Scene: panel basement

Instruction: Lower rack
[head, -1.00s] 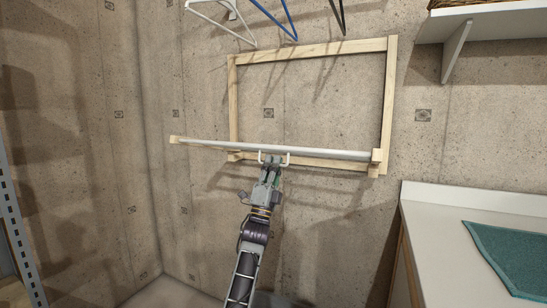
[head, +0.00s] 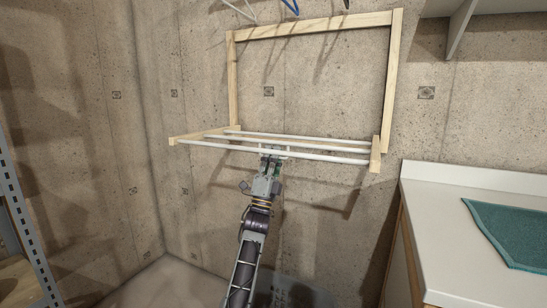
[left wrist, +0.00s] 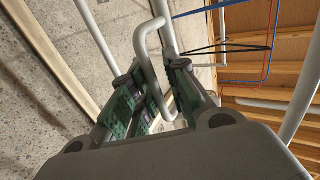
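The rack (head: 200,134) is a wooden-sided panel with several white rods, folded out from a pale wooden frame (head: 388,80) on the concrete wall. I see its rods from slightly above, front edge toward me. My left gripper (head: 271,158) is under the middle of the front rod. In the left wrist view, a white U-shaped handle (left wrist: 150,62) on the rod passes between the green-padded fingers of my left gripper (left wrist: 155,75). The fingers look closed around it, though their exact contact is partly hidden. My right gripper is not in view.
A white counter (head: 430,215) with a teal cloth (head: 510,235) stands at the right. A metal shelf post (head: 22,215) is at the left edge. Hangers (head: 290,6) hang above the frame. A pale, partly hidden basket-like object (head: 290,290) is on the floor below.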

